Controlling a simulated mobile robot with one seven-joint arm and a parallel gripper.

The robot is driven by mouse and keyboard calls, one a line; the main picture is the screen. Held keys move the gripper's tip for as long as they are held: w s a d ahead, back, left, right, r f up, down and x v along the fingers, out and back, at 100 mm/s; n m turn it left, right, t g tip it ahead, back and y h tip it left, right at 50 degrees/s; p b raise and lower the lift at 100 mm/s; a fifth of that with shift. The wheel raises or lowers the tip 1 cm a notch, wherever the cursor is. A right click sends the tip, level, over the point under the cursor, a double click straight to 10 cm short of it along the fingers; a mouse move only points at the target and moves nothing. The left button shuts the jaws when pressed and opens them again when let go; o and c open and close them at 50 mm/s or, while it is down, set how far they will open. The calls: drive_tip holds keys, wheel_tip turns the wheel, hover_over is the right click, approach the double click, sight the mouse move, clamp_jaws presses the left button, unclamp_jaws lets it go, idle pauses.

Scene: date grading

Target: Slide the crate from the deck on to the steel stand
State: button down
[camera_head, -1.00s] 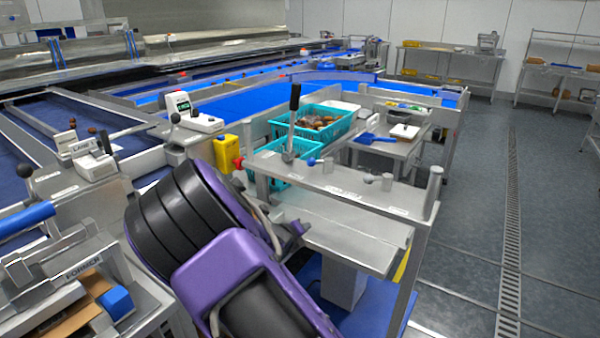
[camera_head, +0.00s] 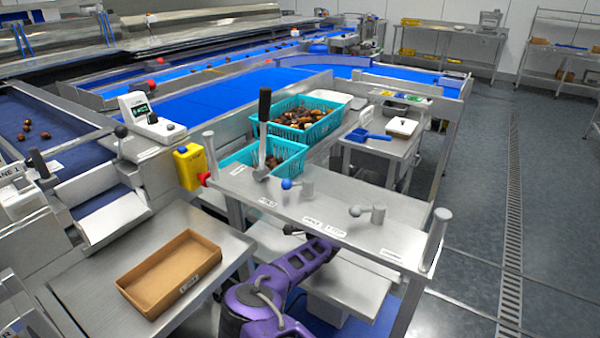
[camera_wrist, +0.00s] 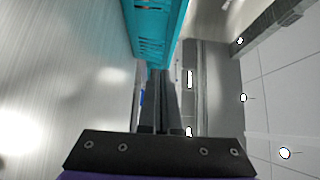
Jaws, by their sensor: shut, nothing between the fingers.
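Two teal crates holding brown dates stand behind the lever shelf in the head view: a far crate (camera_head: 322,131) and a near crate (camera_head: 290,163), partly hidden by the shelf and lever. A teal crate wall (camera_wrist: 155,35) is straight ahead of my gripper (camera_wrist: 160,75) in the wrist view; I cannot tell which crate it is. The fingers are shut and empty, their tips at or close to the crate's lower edge; contact is unclear. In the head view my arm reaches under the shelf, hiding the gripper. A steel stand (camera_head: 375,150) is right of the far crate.
The lever shelf (camera_head: 350,222) with knobs and end posts lies above my arm. A brown tray (camera_head: 150,300) sits on a steel table at left. A blue scoop (camera_head: 365,135) and a white-lidded box (camera_head: 402,127) occupy the stand. The floor at right is clear.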

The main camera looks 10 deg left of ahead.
drive_tip(key=b, duration=0.4)
approach(285, 169)
drive_tip(key=w, duration=0.1)
drive_tip(key=w+d, duration=0.1)
drive_tip(key=w, duration=0.2)
drive_tip(key=shift+w+d+f, duration=0.2)
drive_tip(key=shift+f, duration=0.15)
drive_tip(key=a, duration=0.1)
drive_tip(key=w+a+b, duration=0.1)
drive_tip(key=shift+a, duration=0.4)
drive_tip(key=shift+w+a+r+b, duration=0.15)
drive_tip(key=shift+a+b, duration=0.45)
